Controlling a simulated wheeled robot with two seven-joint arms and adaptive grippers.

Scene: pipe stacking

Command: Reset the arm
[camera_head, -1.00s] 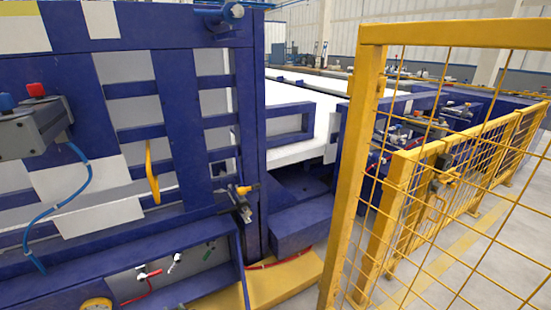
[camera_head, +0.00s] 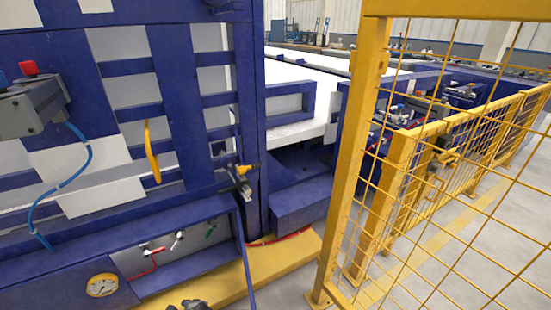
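No pipe shows in the head view. A small dark shape (camera_head: 188,304) just enters at the bottom edge, left of the middle. It looks like the top of my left gripper, but most of it is cut off, so I cannot tell whether it is open or shut, or whether it holds anything. My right gripper is out of view.
A yellow mesh fence (camera_head: 352,170) stands at the right. A yellow base strip (camera_head: 285,258) lies between them. Grey floor shows beyond the fence.

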